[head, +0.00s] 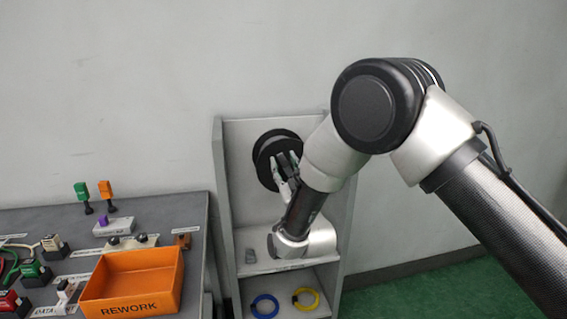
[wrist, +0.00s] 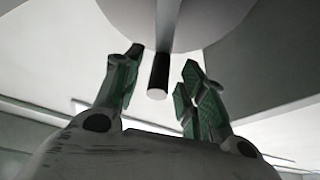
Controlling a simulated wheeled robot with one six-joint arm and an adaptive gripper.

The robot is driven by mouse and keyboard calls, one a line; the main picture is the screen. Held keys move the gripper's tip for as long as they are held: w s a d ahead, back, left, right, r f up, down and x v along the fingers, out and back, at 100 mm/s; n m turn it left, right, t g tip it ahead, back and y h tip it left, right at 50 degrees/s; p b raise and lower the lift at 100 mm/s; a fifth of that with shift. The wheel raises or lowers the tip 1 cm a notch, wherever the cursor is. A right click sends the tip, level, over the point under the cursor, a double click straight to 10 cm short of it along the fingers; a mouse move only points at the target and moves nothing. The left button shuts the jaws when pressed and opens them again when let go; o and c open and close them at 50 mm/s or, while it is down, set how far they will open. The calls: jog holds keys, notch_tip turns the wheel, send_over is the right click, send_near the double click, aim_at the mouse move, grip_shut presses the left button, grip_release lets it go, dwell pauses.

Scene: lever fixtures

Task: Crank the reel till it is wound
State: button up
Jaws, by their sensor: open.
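The reel (head: 264,156) is a black disc on the back panel of a grey shelf unit, partly hidden by my gripper in the head view. In the wrist view its pale round face (wrist: 215,18) fills the top. A dark crank handle (wrist: 159,73) with a light end sticks out from it towards the camera. My gripper (head: 287,166) is in front of the reel. In the wrist view my gripper (wrist: 163,62) is open, with one green-padded finger on each side of the handle. Gaps show between the handle and both fingers.
The shelf unit (head: 219,190) has side walls close around my gripper. Its lower shelf holds a blue coil (head: 264,306) and a yellow coil (head: 306,300). At left, a grey bench (head: 190,203) carries an orange REWORK bin (head: 130,262) and several small connectors.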

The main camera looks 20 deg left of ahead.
jog(key=shift+x, duration=0.85)
grip_shut()
jog(key=shift+w, duration=0.1)
